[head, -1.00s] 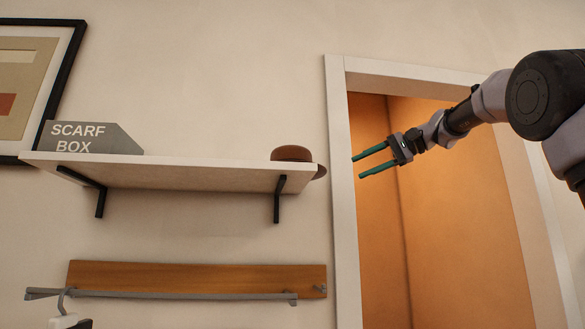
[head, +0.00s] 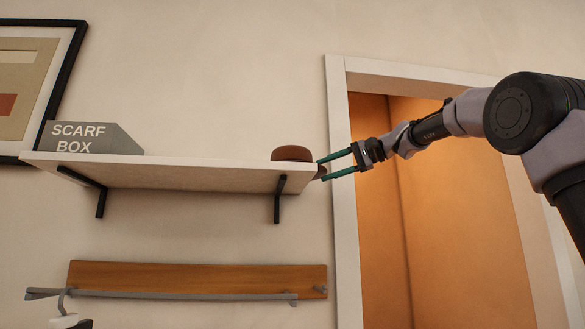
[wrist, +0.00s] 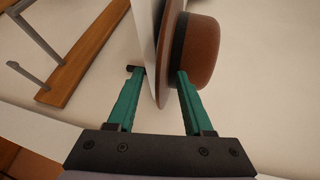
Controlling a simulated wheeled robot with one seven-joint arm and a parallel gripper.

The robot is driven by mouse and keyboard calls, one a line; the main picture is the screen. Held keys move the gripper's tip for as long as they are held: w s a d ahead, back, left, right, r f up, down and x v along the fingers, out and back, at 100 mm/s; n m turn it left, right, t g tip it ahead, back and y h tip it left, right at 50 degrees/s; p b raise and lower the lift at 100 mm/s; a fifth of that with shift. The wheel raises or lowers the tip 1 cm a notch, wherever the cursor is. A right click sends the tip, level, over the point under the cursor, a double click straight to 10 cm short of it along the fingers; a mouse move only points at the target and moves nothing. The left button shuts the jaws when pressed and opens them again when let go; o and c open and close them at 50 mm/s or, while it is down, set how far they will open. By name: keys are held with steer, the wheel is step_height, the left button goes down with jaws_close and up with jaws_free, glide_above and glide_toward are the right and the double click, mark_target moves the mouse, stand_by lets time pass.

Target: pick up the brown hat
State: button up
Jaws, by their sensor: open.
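The brown hat (head: 291,153) sits at the right end of the white wall shelf (head: 190,177), its brim sticking out past the shelf's right edge. In the wrist view its crown (wrist: 202,50), dark band and brim show. My gripper (head: 320,170) is at the shelf's right end, level with the brim. In the wrist view my gripper's green fingers (wrist: 160,75) are open, with the overhanging brim edge between them. One finger is on the crown side and the other on the shelf's underside. I cannot tell whether either finger touches the hat.
A grey scarf box (head: 88,138) stands at the shelf's left end. Black brackets (head: 278,200) hold the shelf. Below it is a wooden board with a grey rail (head: 170,294). A doorway with a white frame (head: 341,200) stands just right of the shelf.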

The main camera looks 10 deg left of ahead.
steer(key=shift+a, duration=0.1)
jaws_close()
